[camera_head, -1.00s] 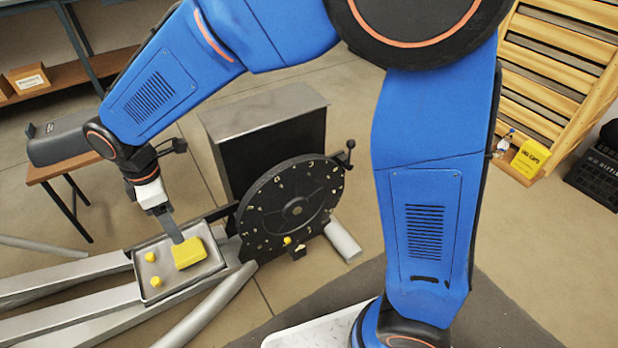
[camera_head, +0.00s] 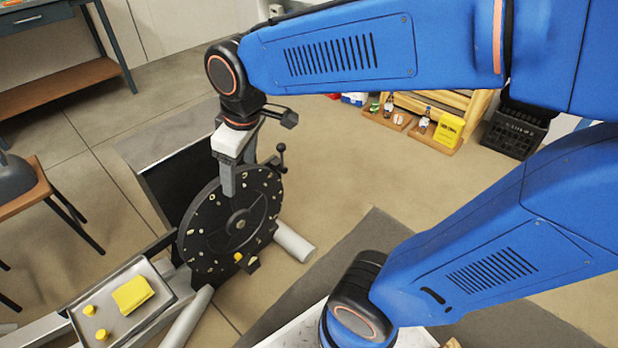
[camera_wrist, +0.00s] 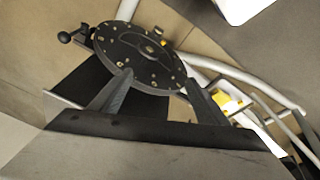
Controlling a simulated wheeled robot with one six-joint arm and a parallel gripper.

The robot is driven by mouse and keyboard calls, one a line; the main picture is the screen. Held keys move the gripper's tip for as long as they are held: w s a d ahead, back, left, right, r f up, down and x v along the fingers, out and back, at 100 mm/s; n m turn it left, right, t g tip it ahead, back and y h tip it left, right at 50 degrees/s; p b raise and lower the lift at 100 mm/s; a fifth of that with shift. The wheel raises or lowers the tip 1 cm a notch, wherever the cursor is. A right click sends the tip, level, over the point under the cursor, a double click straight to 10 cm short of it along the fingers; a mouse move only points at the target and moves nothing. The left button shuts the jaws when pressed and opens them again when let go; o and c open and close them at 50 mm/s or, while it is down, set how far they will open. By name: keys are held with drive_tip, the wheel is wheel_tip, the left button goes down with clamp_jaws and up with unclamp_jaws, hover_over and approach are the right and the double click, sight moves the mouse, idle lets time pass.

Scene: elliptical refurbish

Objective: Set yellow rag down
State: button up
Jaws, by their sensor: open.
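The yellow rag (camera_head: 132,295) lies as a small folded block on a metal tray (camera_head: 157,312). In the wrist view the rag (camera_wrist: 222,99) shows beyond the right fingertip. My gripper (camera_head: 229,192) is in front of the black round disc (camera_head: 262,196), up and to the right of the tray. The disc also shows between and beyond the fingers in the wrist view (camera_wrist: 140,55). My gripper (camera_wrist: 157,82) has its two fingers spread with nothing between them, so it is open and empty. It is apart from the rag.
Two small yellow knobs (camera_head: 89,310) stand on the tray left of the rag. The disc has a side handle (camera_head: 281,149) and a yellow knob (camera_head: 238,257) near its bottom. A grey cabinet (camera_head: 165,150) stands behind it. Open floor (camera_head: 350,165) lies to the right.

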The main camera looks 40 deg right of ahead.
drive_tip(key=s+d+f+m+t+h, duration=0.1)
drive_tip(key=s+d+m+t, duration=0.1)
drive_tip(key=s+d+m, duration=0.5)
drive_tip(key=s+d, duration=0.3)
drive_tip(key=d, duration=0.1)
drive_tip(key=shift+s+d+m, duration=0.15)
drive_tip(key=shift+s+m, duration=0.05)
drive_tip(key=shift+m, duration=0.1)
